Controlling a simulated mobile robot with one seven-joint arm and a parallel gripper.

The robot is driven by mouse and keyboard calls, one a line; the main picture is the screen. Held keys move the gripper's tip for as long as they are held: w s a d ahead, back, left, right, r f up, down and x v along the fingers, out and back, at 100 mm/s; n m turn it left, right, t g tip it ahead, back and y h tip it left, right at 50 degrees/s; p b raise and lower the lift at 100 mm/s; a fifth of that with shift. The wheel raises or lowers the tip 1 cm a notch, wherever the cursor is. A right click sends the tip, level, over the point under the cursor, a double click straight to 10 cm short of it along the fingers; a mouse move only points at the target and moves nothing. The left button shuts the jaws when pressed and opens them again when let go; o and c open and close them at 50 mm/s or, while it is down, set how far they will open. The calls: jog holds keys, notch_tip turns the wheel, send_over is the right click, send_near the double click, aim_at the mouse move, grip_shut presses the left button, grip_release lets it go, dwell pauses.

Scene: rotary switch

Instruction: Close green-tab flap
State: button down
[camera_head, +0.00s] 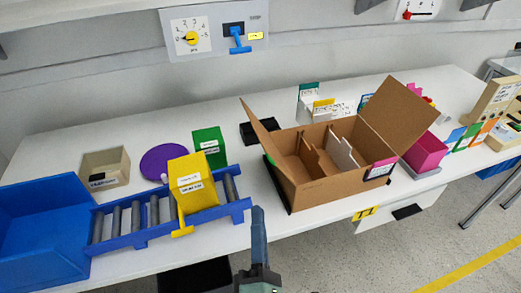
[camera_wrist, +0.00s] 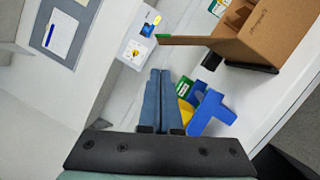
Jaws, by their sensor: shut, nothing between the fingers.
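An open cardboard box (camera_head: 318,190) stands on the white table. Its left flap (camera_head: 259,128) stands up and leans outward to the left; its right flap (camera_head: 400,115) is raised and leans right. In the wrist view the box (camera_wrist: 270,35) is at upper right, and a flap (camera_wrist: 187,41) juts left from it with a green tab (camera_wrist: 162,36) at its tip. In the head view I cannot clearly make out that tab. My gripper (camera_head: 258,210) is shut and empty, in front of the table edge, left of and below the box. Its fingers (camera_wrist: 160,72) point toward the flap, apart from it.
A blue roller conveyor (camera_head: 130,240) carries a yellow box (camera_head: 192,185), left of the cardboard box. A green box (camera_head: 210,147) stands behind it. A blue bin (camera_head: 40,235) is far left, a pink bin (camera_head: 427,152) right. A wall panel (camera_head: 215,30) has a dial and blue lever.

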jog(key=w+d+r+n+y+p, duration=0.1)
jog(key=w+r+p, duration=0.1)
jog(key=w+p, duration=0.4)
jog(key=w, duration=0.3)
jog(key=shift+r+n+g, duration=0.15)
jog(key=shift+n+g, duration=0.15)
jog(key=shift+g, duration=0.1)
jog(key=shift+d+r+p, duration=0.1)
jog(key=shift+r+p, duration=0.05)
jog(key=shift+p, duration=0.2)
